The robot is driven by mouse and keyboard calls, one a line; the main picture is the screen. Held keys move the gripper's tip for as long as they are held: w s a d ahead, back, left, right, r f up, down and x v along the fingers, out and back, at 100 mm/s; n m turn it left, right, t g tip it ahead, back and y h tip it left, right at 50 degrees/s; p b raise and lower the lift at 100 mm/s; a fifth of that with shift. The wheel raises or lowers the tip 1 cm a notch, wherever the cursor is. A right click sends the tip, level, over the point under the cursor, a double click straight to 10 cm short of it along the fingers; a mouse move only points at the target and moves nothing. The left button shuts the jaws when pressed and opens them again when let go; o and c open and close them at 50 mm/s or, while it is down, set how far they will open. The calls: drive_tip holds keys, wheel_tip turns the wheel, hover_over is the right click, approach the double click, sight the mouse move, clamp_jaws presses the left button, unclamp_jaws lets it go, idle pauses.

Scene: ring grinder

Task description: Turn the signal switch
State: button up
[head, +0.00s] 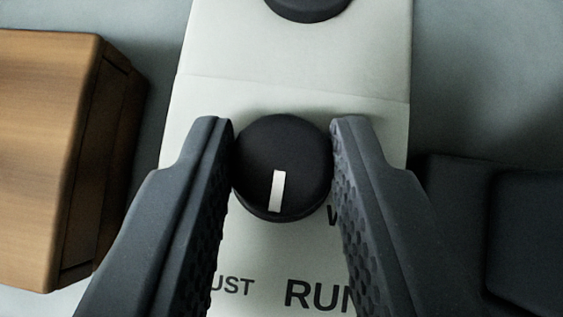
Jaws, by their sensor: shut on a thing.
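The signal switch is a round black knob (283,160) with a white pointer line, in the middle of the head view. It sits on a pale panel (290,92). The white line points down the picture, leaning slightly left, toward the space between the printed words "UST" and "RUN". Both words are partly covered by my fingers, and so is another letter at the knob's lower right. My gripper (282,155) is shut on the knob, with one dark textured finger on its left side and one on its right.
A second black round part (308,8) shows at the top edge on the same panel. A brown wooden block (45,160) stands at the left. A dark box-like thing (525,235) lies at the right. The grey surface (480,70) at upper right is clear.

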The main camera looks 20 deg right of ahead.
drive_tip(key=shift+w+a+r+m+g+h+p, duration=0.15)
drive_tip(key=shift+m+g+h+p, duration=0.4)
drive_tip(key=shift+p, duration=1.55)
drive_tip(key=shift+s+a+r+m+g+h+p, duration=0.15)
drive_tip(key=shift+m+h+p, duration=0.75)
drive_tip(key=shift+p, duration=1.15)
drive_tip(key=m+p, duration=0.1)
drive_tip(key=m+g+p, duration=0.1)
drive_tip(key=p, duration=0.1)
drive_tip(key=shift+w, duration=0.25)
drive_tip(key=shift+a+f+m+g+h+p, duration=0.15)
drive_tip(key=shift+f+m+g+h+p, duration=0.2)
drive_tip(key=shift+m+h+p, duration=0.4)
drive_tip(key=m+g, duration=0.3)
drive_tip(key=m, duration=0.1)
drive_tip(key=shift+w+a+h, duration=0.1)
drive_tip(key=shift+w+h, duration=0.2)
drive_tip(key=shift+h, duration=0.1)
drive_tip(key=shift+w+m+g, duration=0.1)
drive_tip(key=shift+m+g, duration=0.85)
drive_tip(key=shift+m, duration=0.35)
drive_tip(key=shift+r, duration=0.15)
drive_tip(key=o, duration=1)
drive_tip(key=shift+w, duration=0.1)
